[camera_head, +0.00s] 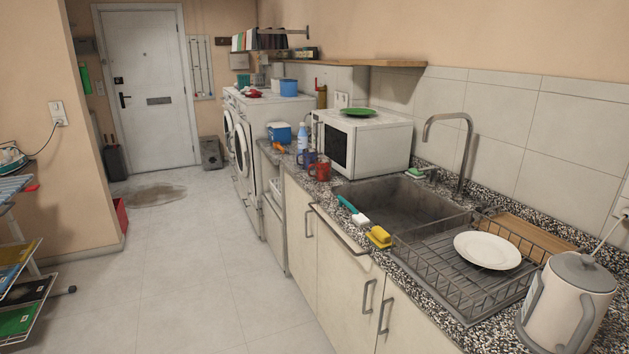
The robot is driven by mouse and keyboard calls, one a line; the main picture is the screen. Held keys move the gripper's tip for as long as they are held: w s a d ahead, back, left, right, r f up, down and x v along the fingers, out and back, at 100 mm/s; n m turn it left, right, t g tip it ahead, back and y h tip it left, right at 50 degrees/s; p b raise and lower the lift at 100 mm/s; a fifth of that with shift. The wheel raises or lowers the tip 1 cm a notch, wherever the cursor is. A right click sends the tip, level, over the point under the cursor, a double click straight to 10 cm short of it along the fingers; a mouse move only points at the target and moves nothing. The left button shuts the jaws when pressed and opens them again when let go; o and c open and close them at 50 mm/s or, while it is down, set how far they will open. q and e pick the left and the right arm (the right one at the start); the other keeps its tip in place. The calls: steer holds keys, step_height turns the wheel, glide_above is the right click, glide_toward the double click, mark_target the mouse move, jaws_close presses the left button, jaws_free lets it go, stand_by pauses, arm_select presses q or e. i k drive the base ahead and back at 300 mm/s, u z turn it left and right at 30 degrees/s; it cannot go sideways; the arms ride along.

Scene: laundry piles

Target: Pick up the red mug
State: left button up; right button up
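The red mug (320,171) stands upright on the speckled counter (345,198), in front of the white microwave (368,141) and close to the counter's front edge. A dark blue mug (308,158) stands just behind it to the left. The sink (395,190) is to the right of the red mug. Neither of my grippers shows in the head view.
A dish rack (462,262) with a white plate (487,250) and a kettle (570,300) stand at the right. A brush (347,204) and a yellow sponge (379,236) lie by the sink's front edge. The tiled floor (190,270) left of the counter is open.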

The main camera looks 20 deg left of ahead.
mark_target(322, 165)
steer(key=u, duration=0.95)
steer(key=i, duration=1.55)
steer(key=z, duration=0.8)
steer(key=i, duration=0.8)
steer(key=z, duration=0.75)
